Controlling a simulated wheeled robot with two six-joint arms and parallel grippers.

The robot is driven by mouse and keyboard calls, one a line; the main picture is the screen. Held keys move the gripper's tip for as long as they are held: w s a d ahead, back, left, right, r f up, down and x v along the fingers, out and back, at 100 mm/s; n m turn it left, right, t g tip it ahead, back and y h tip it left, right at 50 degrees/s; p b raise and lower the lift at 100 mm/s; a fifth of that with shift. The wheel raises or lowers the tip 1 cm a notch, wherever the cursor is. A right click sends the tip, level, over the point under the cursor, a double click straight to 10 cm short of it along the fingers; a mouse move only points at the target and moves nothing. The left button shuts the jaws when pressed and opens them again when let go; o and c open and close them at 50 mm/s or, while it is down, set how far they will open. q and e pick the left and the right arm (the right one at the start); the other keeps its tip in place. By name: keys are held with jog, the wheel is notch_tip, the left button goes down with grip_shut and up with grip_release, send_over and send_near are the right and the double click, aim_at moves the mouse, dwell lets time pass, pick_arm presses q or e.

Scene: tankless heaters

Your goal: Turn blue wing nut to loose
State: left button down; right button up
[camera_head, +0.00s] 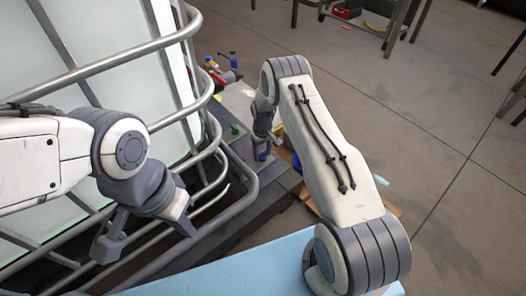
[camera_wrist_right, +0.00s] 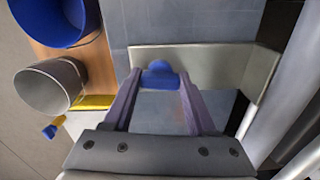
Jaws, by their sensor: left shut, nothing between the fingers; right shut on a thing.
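The blue wing nut (camera_wrist_right: 160,75) is in the right wrist view, in front of a pale metal plate. My right gripper (camera_wrist_right: 160,82) is shut on it, with one finger on each side. In the head view my right gripper (camera_head: 262,138) reaches down over the dark bench, with a bit of blue just below it.
A metal cage with a white tank (camera_head: 100,30) fills the left of the head view. Coloured valves and fittings (camera_head: 220,70) stand on the bench beyond my right gripper. In the wrist view, a blue cup (camera_wrist_right: 55,18) and grey cylinder (camera_wrist_right: 48,85) lie left.

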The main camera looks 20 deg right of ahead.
jog(key=n+p, duration=0.1)
jog(key=n, duration=0.5)
jog(key=shift+w+r, duration=0.1)
jog(key=n, duration=0.6)
jog(key=shift+n, duration=0.4)
jog(key=n, duration=0.6)
jog(key=shift+p, duration=0.4)
jog(key=n, duration=0.7)
jog(key=shift+w, duration=0.1)
jog(key=o, duration=1.3)
jog(key=shift+o, duration=0.3)
